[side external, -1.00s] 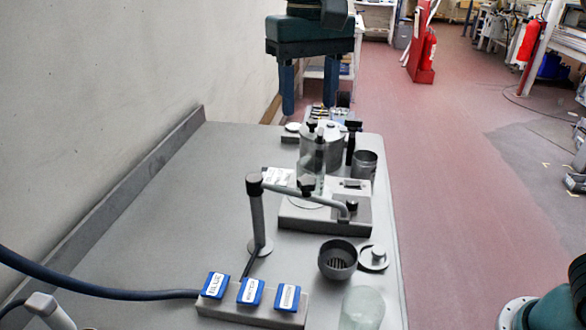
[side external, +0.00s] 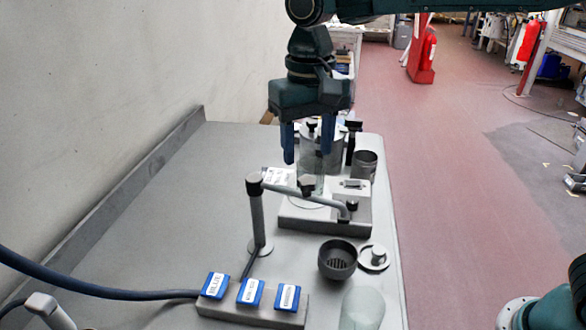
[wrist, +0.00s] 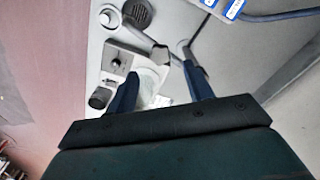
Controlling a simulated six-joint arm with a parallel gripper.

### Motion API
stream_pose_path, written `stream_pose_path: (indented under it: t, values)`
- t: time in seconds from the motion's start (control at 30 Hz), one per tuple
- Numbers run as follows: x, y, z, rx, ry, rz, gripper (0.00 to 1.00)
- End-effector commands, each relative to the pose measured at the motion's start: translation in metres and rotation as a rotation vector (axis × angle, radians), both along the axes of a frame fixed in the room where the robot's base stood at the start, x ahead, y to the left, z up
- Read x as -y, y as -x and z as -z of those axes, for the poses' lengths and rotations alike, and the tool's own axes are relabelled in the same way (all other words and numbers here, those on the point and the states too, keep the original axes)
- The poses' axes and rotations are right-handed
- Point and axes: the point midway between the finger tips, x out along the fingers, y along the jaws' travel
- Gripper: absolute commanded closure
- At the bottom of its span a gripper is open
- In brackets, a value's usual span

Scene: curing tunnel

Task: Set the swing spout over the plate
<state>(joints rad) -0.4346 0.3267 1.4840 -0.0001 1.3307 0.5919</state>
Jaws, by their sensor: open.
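The swing spout (side external: 325,201) is a grey arm on an upright post (side external: 257,220), with a dark knob (side external: 306,184) partway along. It reaches right across the scale, and its free end is at the scale's right part, beside the pale round plate (side external: 300,203). In the wrist view the spout (wrist: 134,36) runs from upper left toward the post, and the plate (wrist: 152,78) is partly hidden by a finger. My gripper (side external: 307,159) is open and points down, above and behind the spout in the side view. Its fingers also show in the wrist view (wrist: 160,72), apart from the knob.
A block with several blue labelled switches (side external: 250,292) stands in front of the post. A dark strainer cup (side external: 337,262), a lid (side external: 373,258) and a clear glass (side external: 362,308) stand front right. A metal cup (side external: 365,165) stands behind the scale.

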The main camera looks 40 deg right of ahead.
Motion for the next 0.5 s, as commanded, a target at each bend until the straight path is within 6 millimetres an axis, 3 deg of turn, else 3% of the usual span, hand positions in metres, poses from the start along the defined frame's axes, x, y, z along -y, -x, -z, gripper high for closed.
stream_pose_path:
  t: [0.2,0.5]
  values:
    - [0.0,0.0,0.032,-0.003,0.002,0.0,0.49]
    - [0.0,0.0,0.053,-0.001,0.0,0.0,0.49]
